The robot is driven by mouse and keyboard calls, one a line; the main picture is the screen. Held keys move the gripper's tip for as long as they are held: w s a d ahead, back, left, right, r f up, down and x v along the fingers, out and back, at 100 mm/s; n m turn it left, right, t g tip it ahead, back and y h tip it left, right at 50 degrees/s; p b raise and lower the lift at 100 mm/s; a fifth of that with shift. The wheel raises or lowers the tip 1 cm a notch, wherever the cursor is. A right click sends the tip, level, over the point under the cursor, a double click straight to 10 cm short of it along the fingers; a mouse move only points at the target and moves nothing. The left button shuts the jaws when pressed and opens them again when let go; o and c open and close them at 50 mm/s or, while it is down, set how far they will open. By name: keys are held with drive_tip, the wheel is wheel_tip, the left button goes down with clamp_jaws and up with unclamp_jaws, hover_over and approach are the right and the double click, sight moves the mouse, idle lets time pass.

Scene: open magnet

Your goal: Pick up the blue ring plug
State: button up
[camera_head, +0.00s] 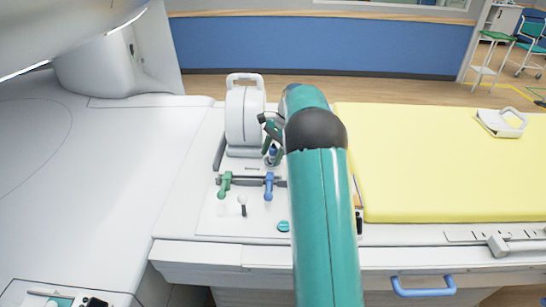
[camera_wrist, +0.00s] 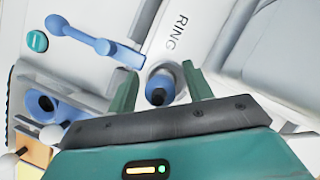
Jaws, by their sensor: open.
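The blue ring plug (camera_wrist: 162,86) has a blue body and a dark round end. It sits in a pale round socket beside a panel marked "RING" in the wrist view. My gripper (camera_wrist: 160,74) is open, with one green finger on each side of the plug; whether either finger touches it I cannot tell. In the head view the plug (camera_head: 272,152) shows as a small blue piece at my gripper (camera_head: 271,144), partly hidden by the fingers and arm.
A blue lever (camera_head: 269,186) and a green lever (camera_head: 225,185) stand in front of the plug. A white upright housing (camera_head: 245,115) stands behind them. A yellow mattress (camera_head: 440,165) lies to the right. A blue ring-shaped part (camera_wrist: 42,102) is at left in the wrist view.

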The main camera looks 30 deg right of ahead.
sight(272, 145)
drive_tip(key=shift+c, duration=0.4)
clamp_jaws()
drive_tip(key=shift+r, duration=0.45)
wheel_tip(272, 145, up, 2)
drive_tip(key=shift+r, duration=0.1)
drive_tip(key=s+a+r, duration=0.2)
drive_tip(key=s+r, duration=0.3)
drive_tip(key=s, duration=0.1)
drive_tip(key=s+a+r, duration=0.3)
drive_tip(key=s+r, duration=0.2)
drive_tip(key=s, duration=0.2)
drive_tip(key=shift+a, duration=0.25)
